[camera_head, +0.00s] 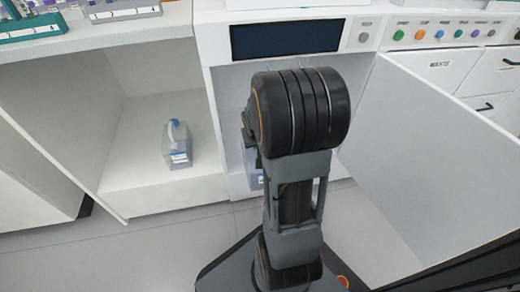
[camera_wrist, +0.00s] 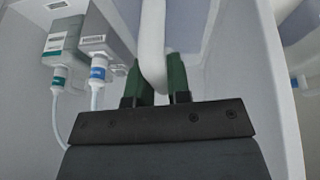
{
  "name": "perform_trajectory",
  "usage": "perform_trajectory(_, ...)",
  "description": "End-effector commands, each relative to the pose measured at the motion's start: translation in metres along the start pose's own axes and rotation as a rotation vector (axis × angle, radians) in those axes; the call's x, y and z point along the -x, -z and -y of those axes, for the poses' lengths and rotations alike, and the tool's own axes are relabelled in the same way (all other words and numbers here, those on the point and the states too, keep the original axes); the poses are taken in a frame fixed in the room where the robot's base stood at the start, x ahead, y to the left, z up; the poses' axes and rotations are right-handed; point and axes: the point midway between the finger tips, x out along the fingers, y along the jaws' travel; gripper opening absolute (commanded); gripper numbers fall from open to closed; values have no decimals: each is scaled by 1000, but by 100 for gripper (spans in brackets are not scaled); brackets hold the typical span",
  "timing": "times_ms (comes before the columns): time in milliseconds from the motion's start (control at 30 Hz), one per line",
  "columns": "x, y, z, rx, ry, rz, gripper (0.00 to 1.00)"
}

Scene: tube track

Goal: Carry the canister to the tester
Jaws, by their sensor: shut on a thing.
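My gripper (camera_wrist: 160,88) is shut on the white handle of a canister (camera_wrist: 152,45); its green fingers sit on either side of the handle in the wrist view. The canister's bluish body shows behind the handle. In the head view a part of a bluish canister (camera_head: 252,172) shows beside my arm, inside the open bay under a dark display; my gripper is hidden there by my arm. A second bluish canister (camera_head: 177,146) with a white label stands in the open cabinet at left. No unit in view is readably marked as the tester.
Two grey units (camera_wrist: 82,45) with labelled connectors and hoses are at the bay's left in the wrist view. An open door panel (camera_head: 420,150) stands right of my arm. A dark display (camera_head: 287,39) and coloured buttons (camera_head: 440,33) are above. Racks (camera_head: 120,10) stand on the left counter.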

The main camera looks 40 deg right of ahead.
Motion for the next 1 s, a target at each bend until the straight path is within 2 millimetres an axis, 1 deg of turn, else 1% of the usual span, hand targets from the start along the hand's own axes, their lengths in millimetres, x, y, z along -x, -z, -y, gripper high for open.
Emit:
perform_trajectory(33, 0, 9, 0, -1, 0, -8, 0)
perform_trajectory(1000, -41, 113, -2, -1, -1, -10, 0)
